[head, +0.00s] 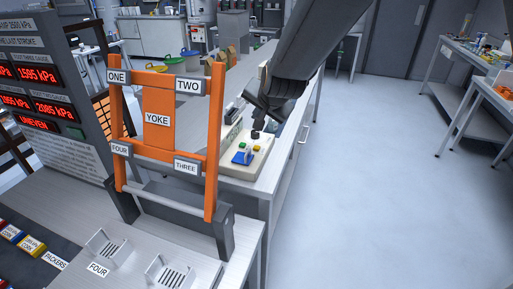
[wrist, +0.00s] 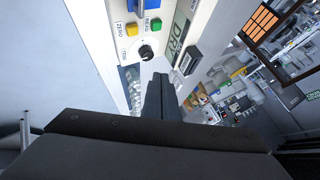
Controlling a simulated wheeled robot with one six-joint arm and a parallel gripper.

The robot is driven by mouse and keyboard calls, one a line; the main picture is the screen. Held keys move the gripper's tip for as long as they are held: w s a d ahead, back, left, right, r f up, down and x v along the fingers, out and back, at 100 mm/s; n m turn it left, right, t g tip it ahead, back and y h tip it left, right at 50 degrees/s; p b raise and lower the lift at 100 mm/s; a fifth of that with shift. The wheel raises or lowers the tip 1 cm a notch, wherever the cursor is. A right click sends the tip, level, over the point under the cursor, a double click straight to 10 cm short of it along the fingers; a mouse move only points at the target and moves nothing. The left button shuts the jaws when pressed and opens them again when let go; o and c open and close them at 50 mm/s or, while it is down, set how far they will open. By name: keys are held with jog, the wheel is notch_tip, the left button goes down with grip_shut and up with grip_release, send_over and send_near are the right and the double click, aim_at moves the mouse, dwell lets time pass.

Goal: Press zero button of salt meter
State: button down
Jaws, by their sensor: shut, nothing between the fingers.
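The salt meter (head: 262,162) is a cream box on the bench behind the orange yoke frame. In the wrist view its yellow button (wrist: 131,29) sits beside the label ZERO, and a green button (wrist: 155,24) sits beside the label READ. A black knob (wrist: 146,52) is below them. In the head view the yellow button (head: 256,149) is right of the green one (head: 242,146), near a blue part (head: 241,158). My gripper (head: 256,133) is shut and empty, pointing down over the meter. In the wrist view its fingertips (wrist: 159,78) are near the knob, apart from the yellow button.
The orange yoke frame (head: 157,120) stands upright in front of the meter. A display panel (head: 45,90) with red readings is at the left. The floor (head: 365,160) right of the bench is clear.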

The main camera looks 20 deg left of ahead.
aim_at(258, 149)
jog(key=shift+f+b, duration=3.15)
jog(key=shift+f, duration=1.15)
jog(key=shift+f, duration=0.15)
jog(key=shift+f+b, duration=0.25)
jog(key=shift+b, duration=0.1)
jog(key=shift+f+b, duration=0.45)
jog(key=shift+f, duration=0.15)
jog(key=shift+r, duration=0.15)
jog(key=shift+r+p, duration=0.75)
jog(key=shift+r, duration=0.1)
jog(key=shift+r, duration=0.1)
notch_tip(258, 149, up, 5)
jog(key=p, duration=0.3)
jog(key=shift+p, duration=0.35)
